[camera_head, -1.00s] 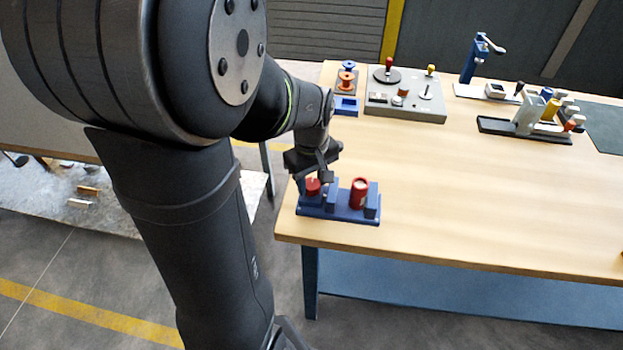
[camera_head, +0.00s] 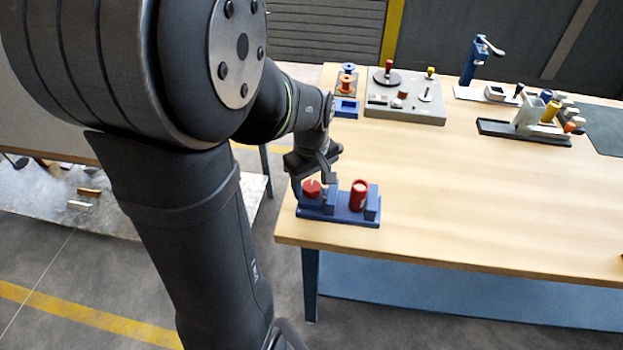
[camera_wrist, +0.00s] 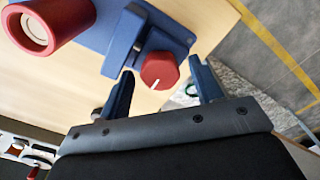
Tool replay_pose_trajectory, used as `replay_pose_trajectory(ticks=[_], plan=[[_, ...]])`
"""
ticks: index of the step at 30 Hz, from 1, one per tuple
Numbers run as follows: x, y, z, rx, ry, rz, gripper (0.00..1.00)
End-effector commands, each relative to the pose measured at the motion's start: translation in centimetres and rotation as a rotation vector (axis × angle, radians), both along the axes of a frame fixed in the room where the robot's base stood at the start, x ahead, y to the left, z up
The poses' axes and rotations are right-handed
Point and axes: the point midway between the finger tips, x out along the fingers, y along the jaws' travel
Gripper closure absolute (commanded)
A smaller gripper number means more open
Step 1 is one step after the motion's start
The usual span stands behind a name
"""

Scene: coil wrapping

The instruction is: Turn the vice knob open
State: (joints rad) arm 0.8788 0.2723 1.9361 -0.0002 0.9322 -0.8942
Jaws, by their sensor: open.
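The blue vice (camera_head: 338,212) sits on the table's near left corner. Its red knob (camera_head: 312,188) is at the left end and bears a white line, which also shows on the knob in the wrist view (camera_wrist: 160,71). A red cylinder (camera_head: 359,195) with a pale core stands in the vice at the other end; it shows at the upper left of the wrist view (camera_wrist: 38,27). My gripper (camera_wrist: 166,78) is open, with one blue-grey finger on each side of the knob and gaps visible beside it. Whether the fingers reach knob height I cannot tell.
The wooden table (camera_head: 470,210) is clear to the right of the vice. At the back stand a grey panel with knobs (camera_head: 405,103), spools (camera_head: 347,80), a blue crank post (camera_head: 474,62) and a dark tray of parts (camera_head: 525,130). The table edge is close to the vice.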

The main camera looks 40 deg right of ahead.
Motion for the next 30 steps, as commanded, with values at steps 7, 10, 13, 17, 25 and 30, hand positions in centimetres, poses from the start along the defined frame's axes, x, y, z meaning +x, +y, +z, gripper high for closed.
replay_pose_trajectory(ticks=[7, 10, 13, 17, 25, 30], plan=[[0.1, -0.1, 2.2, -0.003, -0.003, 0.0, 0.41], [0.1, -0.1, 4.4, -0.005, -0.004, 0.0, 0.41], [0.1, -0.1, 6.9, -0.005, -0.004, 0.0, 0.41], [0.1, -0.1, 10.2, -0.005, -0.004, 0.0, 0.41], [0.0, 0.0, 15.5, -0.003, -0.002, 0.0, 0.41], [0.0, 0.0, 17.1, -0.001, 0.0, 0.0, 0.41]])
